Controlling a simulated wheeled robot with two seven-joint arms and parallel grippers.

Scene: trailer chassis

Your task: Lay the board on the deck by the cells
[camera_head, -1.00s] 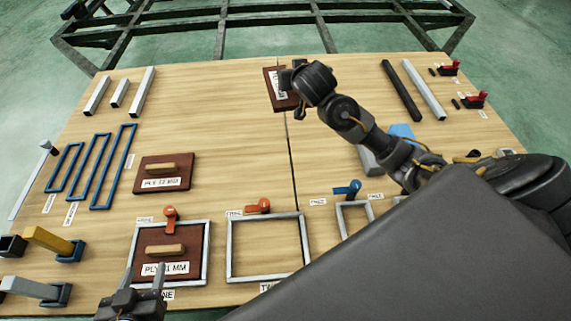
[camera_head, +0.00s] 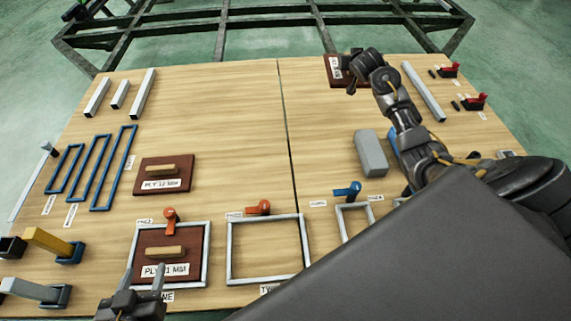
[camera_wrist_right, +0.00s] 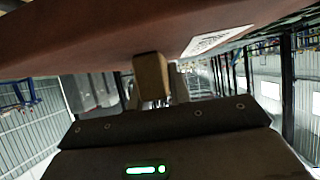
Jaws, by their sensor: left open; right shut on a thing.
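My right gripper (camera_head: 352,82) is shut on the wooden handle (camera_wrist_right: 151,76) of a brown board (camera_head: 337,72). The board, with a white label, is over the back of the wooden deck, right of the seam; its height is hard to tell. In the right wrist view the board (camera_wrist_right: 90,35) spans the top. A grey frame cell (camera_head: 207,258) at front holds another brown board (camera_head: 197,240) marked PLY, with a handle. The cell (camera_head: 230,250) right of it is empty. A third brown board (camera_head: 184,163) lies behind them. My left gripper (camera_head: 143,283) is open at the front edge.
A smaller frame (camera_head: 341,222) is partly hidden by my right arm. Orange clamps (camera_head: 259,208) and a blue clamp (camera_head: 349,188) stand behind the frames. A grey block (camera_head: 371,153) stands right of the seam. Blue frames (camera_head: 112,168) lie left. The middle deck is clear.

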